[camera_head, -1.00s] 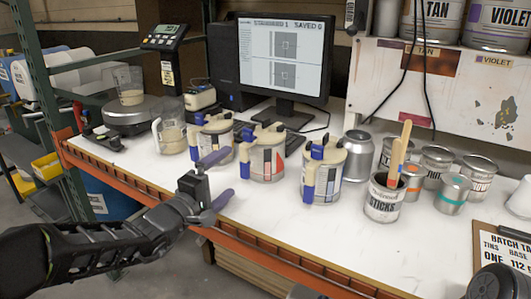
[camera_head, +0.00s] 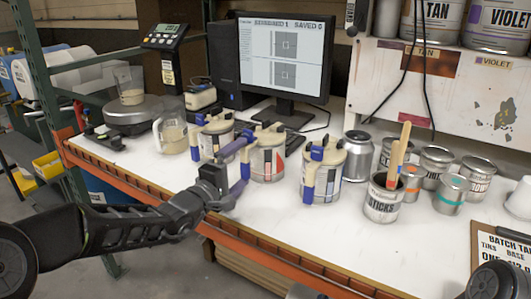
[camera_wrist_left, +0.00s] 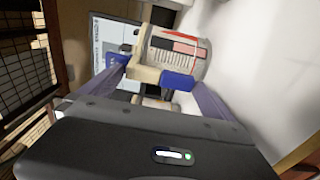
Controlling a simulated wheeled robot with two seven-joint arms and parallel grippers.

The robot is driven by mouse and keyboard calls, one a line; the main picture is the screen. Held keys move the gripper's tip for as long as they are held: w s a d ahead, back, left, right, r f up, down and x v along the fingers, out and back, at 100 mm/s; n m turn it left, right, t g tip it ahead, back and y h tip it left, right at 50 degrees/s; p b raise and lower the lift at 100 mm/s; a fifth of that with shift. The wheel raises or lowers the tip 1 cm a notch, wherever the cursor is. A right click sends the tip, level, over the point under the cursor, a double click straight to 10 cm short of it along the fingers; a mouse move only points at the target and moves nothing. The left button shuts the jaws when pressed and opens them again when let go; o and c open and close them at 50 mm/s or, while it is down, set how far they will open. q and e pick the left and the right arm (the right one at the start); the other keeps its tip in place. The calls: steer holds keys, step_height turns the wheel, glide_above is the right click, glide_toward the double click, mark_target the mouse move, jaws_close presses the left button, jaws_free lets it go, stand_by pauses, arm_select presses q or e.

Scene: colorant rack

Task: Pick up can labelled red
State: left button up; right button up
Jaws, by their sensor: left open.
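The can with the red label (camera_head: 268,160) is the middle one of three similar cans with blue and cream dispenser parts, standing upright on the white bench. In the left wrist view the same can (camera_wrist_left: 185,48) shows its red and black label, with a cream and blue dispenser part in front. My left gripper (camera_head: 245,163) is open at the near left side of this can. In the wrist view its purple fingers (camera_wrist_left: 155,78) are spread on either side of the dispenser part. I cannot tell whether they touch it. My right gripper is not in view.
Similar cans stand to the left (camera_head: 214,143) and right (camera_head: 328,172). A stick tin (camera_head: 383,202) and several small tins are further right. A glass jug (camera_head: 172,135) and a scale (camera_head: 135,113) are at left. The orange front edge (camera_head: 270,250) borders the bench.

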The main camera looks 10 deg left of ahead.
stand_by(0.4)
arm_select(q)
steer(key=c, duration=1.8)
steer(key=shift+r, duration=0.2)
